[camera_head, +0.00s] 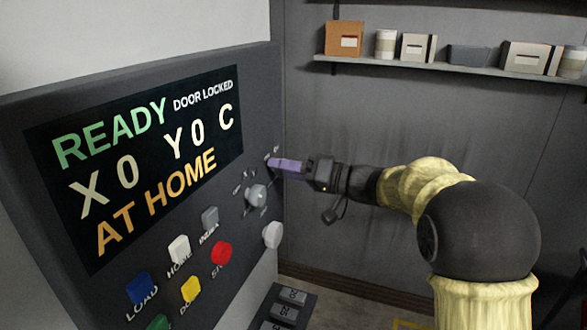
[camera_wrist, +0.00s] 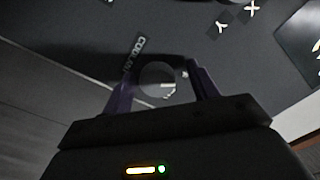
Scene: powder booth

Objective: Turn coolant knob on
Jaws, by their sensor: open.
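The coolant knob (camera_wrist: 158,79) shows in the wrist view as a round, grey knob with the label COOLANT beside it on the dark panel. My gripper (camera_wrist: 162,84) is open, with one purple finger on each side of the knob. I cannot tell whether the fingers touch it. In the head view my gripper (camera_head: 272,163) reaches from the right to the upper right edge of the control panel (camera_head: 262,90). There the fingers hide the coolant knob, and only small lettering shows beside them.
A grey selector knob (camera_head: 257,195) and a pale round knob (camera_head: 272,235) sit below my gripper. Coloured buttons, such as a red one (camera_head: 221,252), lie lower left. The display (camera_head: 140,160) reads READY, DOOR LOCKED. A shelf (camera_head: 400,66) with boxes hangs behind.

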